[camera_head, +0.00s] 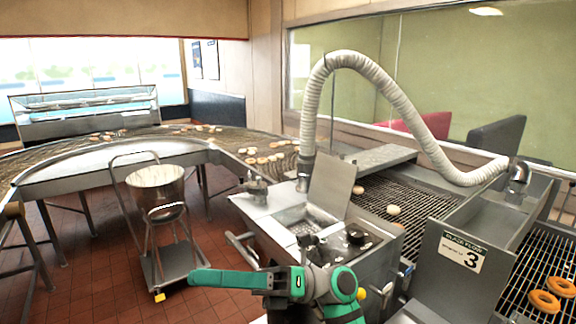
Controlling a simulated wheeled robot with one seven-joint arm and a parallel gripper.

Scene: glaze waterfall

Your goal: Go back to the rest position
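My teal and black arm is folded at the bottom centre of the head view, in front of the steel glazing machine (285,228). What looks like my gripper (309,242) is the small dark end pointing up and away, close to the front of the machine. Its fingers are too small and dark to tell whether they are open or shut. I see nothing held in it. I cannot tell whether it touches the machine, whose hinged lid (332,182) stands raised over a basin.
A steel bucket (155,190) sits on a wheeled cart (172,265) to the left. A curved conveyor (225,140) carries several doughnuts behind. A white hose (390,92) arches over the right side. A glaze unit marked 3 (462,255) stands right. Red tiled floor (90,275) is open at left.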

